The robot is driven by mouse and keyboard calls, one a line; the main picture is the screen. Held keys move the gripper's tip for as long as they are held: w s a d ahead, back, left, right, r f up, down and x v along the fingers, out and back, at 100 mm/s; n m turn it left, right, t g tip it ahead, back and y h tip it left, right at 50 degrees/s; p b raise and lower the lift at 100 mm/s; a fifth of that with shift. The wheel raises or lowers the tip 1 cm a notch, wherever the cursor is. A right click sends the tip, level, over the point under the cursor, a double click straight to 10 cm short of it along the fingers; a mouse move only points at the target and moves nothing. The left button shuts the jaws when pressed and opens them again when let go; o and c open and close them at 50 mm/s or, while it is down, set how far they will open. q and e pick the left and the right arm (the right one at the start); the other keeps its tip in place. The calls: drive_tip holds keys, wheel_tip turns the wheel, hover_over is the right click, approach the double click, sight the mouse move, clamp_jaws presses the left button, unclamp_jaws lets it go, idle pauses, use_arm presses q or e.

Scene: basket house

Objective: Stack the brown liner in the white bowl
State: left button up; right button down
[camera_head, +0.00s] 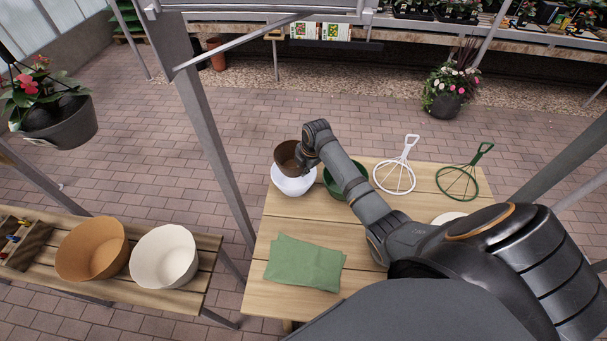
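The brown liner (287,160) is at the far left part of the wooden table, at the mouth of the white bowl (292,186). The liner covers the bowl's back rim, and I cannot tell whether it rests in the bowl or is held just above it. My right gripper (302,161) is at the liner's right rim and looks shut on it; the fingertips are small and partly hidden. My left gripper is not in view.
A green bowl (330,184) stands close right of the white bowl, partly behind my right arm. White (396,178) and green (459,182) wire hangers lie farther right. A folded green cloth (305,263) lies in front. Orange (92,250) and cream (164,257) pots stand on the left bench.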

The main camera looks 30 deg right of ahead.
wheel_tip(320, 180, down, 3)
drive_tip(key=shift+f+p, duration=0.1)
drive_tip(key=shift+p, duration=0.6)
drive_tip(key=shift+f+b, duration=0.35)
drive_tip(key=shift+f, duration=0.2)
drive_tip(key=c, duration=1.5)
unclamp_jaws()
